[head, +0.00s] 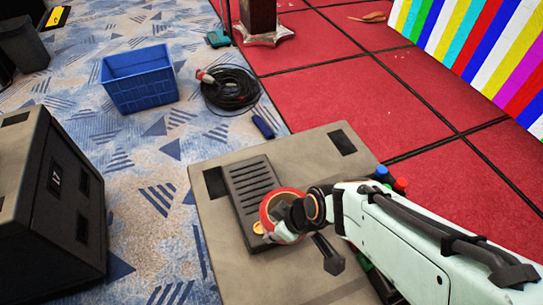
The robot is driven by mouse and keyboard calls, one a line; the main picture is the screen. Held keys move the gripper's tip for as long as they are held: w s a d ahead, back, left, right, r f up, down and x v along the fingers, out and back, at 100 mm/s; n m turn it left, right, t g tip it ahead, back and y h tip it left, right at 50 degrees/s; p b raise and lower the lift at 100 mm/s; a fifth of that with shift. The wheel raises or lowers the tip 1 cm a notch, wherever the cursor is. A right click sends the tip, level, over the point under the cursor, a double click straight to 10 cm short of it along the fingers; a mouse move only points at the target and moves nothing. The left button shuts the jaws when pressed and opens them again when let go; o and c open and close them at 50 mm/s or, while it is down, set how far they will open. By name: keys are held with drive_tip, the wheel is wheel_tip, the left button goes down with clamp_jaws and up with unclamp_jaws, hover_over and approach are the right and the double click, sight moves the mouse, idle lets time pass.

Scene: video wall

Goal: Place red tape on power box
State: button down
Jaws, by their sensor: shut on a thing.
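The power box (218,231) is a grey-beige case in the lower middle, with a dark slatted vent panel (252,184) and black patches on top. The red tape (268,205) is a red-rimmed roll over the vent panel's lower right part. My gripper (281,222) is over the box and shut on the tape, with my pale arm reaching in from the right. The gripper partly hides the roll. I cannot tell whether the tape touches the box top.
A second dark case (60,190) stands at the left. A blue crate (140,80) and a coiled black cable (230,88) lie on the patterned carpet behind the box. Blue and red knobs (400,184) show by the box's right edge. Red floor tiles (330,85) are mostly clear, before a striped video wall (490,40).

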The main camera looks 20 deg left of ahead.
drive_tip(key=shift+s+a+r, duration=0.1)
drive_tip(key=shift+a+r, duration=0.45)
drive_tip(key=shift+r, duration=0.15)
drive_tip(key=w+a+f, duration=0.4)
drive_tip(key=w+a, duration=0.2)
hover_over(246, 206)
drive_tip(key=d, duration=0.2)
drive_tip(key=f, duration=0.2)
drive_tip(key=s+f, duration=0.1)
drive_tip(key=f, duration=0.1)
drive_tip(key=shift+f, duration=0.15)
drive_tip(key=shift+w+a+f, duration=0.2)
drive_tip(key=shift+f, duration=0.05)
drive_tip(key=shift+w+a+f, duration=0.15)
drive_tip(key=shift+f, duration=0.8)
drive_tip(key=shift+w+a+f, duration=0.1)
drive_tip(key=shift+f, duration=0.85)
drive_tip(key=shift+f, duration=0.15)
drive_tip(key=c, duration=1)
unclamp_jaws()
drive_tip(key=shift+c, duration=0.2)
